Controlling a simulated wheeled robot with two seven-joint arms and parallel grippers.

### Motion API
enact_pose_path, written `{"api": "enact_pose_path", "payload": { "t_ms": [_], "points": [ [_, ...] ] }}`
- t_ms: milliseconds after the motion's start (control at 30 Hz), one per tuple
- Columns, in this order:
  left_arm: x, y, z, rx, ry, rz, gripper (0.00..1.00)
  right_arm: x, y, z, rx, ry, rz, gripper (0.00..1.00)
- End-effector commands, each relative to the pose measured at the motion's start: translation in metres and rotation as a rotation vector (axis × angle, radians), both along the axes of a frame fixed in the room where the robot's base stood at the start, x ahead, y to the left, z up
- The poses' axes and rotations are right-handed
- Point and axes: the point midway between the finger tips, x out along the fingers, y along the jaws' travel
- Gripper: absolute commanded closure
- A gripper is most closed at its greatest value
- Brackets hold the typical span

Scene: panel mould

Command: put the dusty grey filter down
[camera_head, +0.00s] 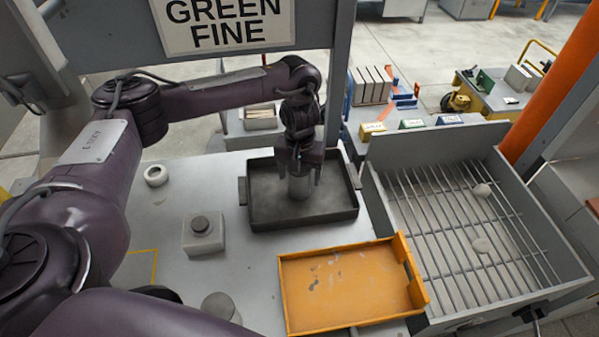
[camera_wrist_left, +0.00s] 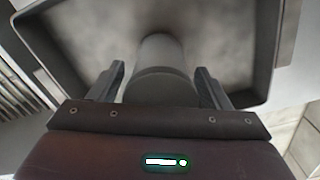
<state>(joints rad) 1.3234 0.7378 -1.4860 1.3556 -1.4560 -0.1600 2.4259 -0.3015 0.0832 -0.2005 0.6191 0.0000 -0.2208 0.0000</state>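The grey filter (camera_head: 299,187) is a plain cylinder standing upright on the floor of the dark tray (camera_head: 262,222), near its middle. It also shows in the left wrist view (camera_wrist_left: 158,72), with the tray floor around it. My left gripper (camera_head: 298,172) points down over the tray. Its fingers (camera_wrist_left: 161,85) stand on either side of the filter's upper end, with a narrow gap showing on each side, so it looks open around the filter. My right gripper is not in view.
An orange tray (camera_head: 340,288) lies in front of the dark tray, empty but scuffed. A barred bin (camera_head: 470,235) with pale lumps stands at right. A block with a round knob (camera_head: 203,235), a white ring (camera_head: 156,175) and a grey cylinder (camera_head: 220,305) are at left.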

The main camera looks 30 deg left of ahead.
Motion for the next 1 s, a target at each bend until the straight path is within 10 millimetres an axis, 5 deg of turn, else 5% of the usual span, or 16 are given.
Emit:
{"api": "enact_pose_path", "payload": {
  "t_ms": [367, 1000],
  "points": [
    [0.0, 0.0, 0.006, 0.0, -0.001, -0.001, 0.27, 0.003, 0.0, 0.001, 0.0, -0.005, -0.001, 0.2],
    [0.001, 0.0, 0.115, 0.001, -0.003, -0.002, 0.27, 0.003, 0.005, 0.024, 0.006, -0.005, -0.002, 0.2]
  ]
}}
